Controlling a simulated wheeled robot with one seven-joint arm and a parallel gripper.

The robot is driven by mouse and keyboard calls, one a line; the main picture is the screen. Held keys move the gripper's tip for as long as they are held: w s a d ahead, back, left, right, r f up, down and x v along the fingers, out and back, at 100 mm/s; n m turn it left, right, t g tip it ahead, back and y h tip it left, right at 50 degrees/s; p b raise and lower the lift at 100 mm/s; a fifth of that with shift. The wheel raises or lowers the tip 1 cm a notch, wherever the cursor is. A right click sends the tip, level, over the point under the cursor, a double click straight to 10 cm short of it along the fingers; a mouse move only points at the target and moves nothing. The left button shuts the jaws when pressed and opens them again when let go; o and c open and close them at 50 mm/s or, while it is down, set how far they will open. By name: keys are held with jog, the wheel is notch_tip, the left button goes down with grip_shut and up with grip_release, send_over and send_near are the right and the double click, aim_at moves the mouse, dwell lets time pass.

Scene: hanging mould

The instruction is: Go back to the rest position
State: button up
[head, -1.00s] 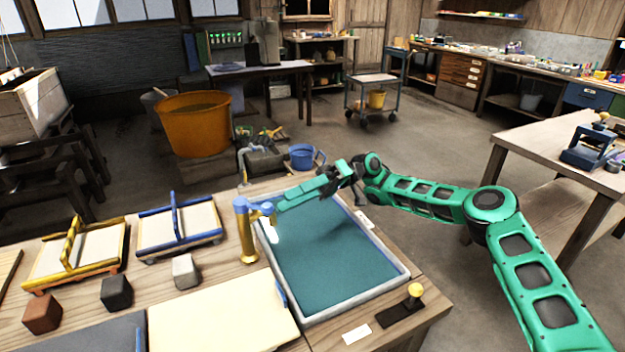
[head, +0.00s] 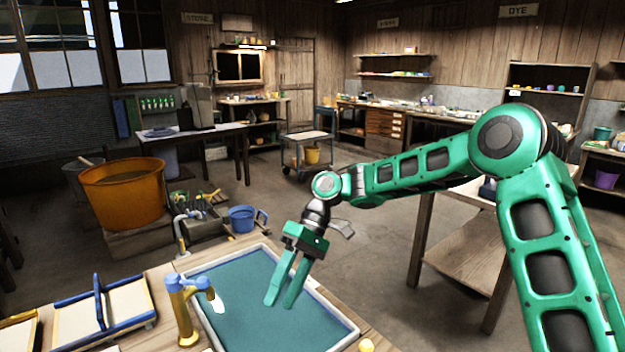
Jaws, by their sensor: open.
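My gripper (head: 280,300) is green and hangs from my raised arm, with its two fingers pointing down and slightly left. The fingers are a little apart with nothing between them. In the picture they lie over the shallow vat (head: 345,335) of teal liquid. The picture does not settle how high above the liquid the fingertips are.
A brass tap (head: 181,315) with a blue top stands at the vat's left edge. A blue-railed mould (head: 97,325) lies further left on the bench. An orange tub (head: 123,195), a blue bucket (head: 241,218) and a wooden table (head: 465,258) stand beyond. Open floor lies between.

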jog(key=s+d+r+m+t+h, duration=0.25)
jog(key=d+m, duration=0.25)
jog(key=d, duration=1)
jog(key=s+d+r+m+t+h, duration=0.1)
jog(key=s+d+m+t, duration=0.25)
jog(key=d, duration=1.15)
jog(key=s+d+m+t+h, duration=0.1)
jog(key=s+d+m, duration=0.7)
jog(key=s+d, duration=0.9)
jog(key=s, duration=0.3)
jog(key=shift+s, duration=0.2)
jog(key=shift+h, duration=0.25)
jog(key=c, duration=0.3)
